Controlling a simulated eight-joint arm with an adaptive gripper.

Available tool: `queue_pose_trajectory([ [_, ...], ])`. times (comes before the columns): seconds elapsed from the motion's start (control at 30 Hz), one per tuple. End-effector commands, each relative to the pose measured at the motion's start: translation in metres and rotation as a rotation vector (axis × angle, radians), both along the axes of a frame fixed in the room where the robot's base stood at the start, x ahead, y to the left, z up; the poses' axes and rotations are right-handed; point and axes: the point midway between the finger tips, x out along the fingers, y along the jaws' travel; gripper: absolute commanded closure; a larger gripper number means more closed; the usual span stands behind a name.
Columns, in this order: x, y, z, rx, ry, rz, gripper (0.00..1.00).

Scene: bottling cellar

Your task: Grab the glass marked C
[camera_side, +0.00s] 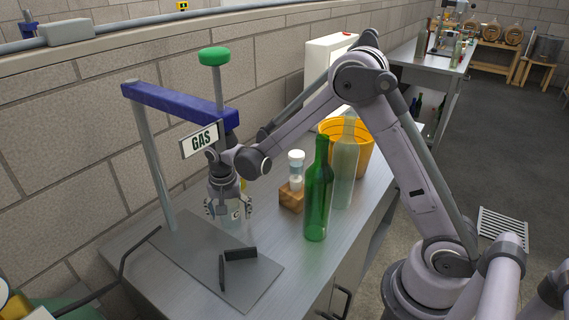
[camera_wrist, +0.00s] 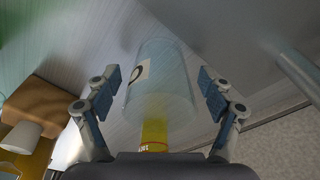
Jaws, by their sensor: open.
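The clear glass (camera_side: 237,214) carries a white label with a dark C and stands at the back left of the metal bench, under the blue-topped frame. In the wrist view my gripper (camera_wrist: 160,82) is open, with a visible gap between each finger and the glass.
A yellow labelled item (camera_wrist: 153,135) shows beside the glass. A wooden block (camera_side: 291,200) with a white-capped container, a green bottle (camera_side: 319,195), a clear bottle (camera_side: 344,165) and an orange bucket (camera_side: 361,151) stand to the right. The GAS-signed frame (camera_side: 153,160) rises close by; black pieces (camera_side: 240,254) lie in front.

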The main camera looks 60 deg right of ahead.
Motion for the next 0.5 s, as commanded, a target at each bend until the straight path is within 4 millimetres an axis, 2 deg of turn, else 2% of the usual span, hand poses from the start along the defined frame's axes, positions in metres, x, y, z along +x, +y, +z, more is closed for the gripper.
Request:
queue_pose_trajectory([
  [0.13, 0.001, -0.001, -0.0128, 0.0, 0.0, 0.001, 0.19],
  [0.4, 0.001, -0.0012, -0.015, 0.0, 0.0, 0.001, 0.19],
  [0.5, 0.001, -0.0012, -0.0149, 0.0, 0.0, 0.001, 0.47],
])
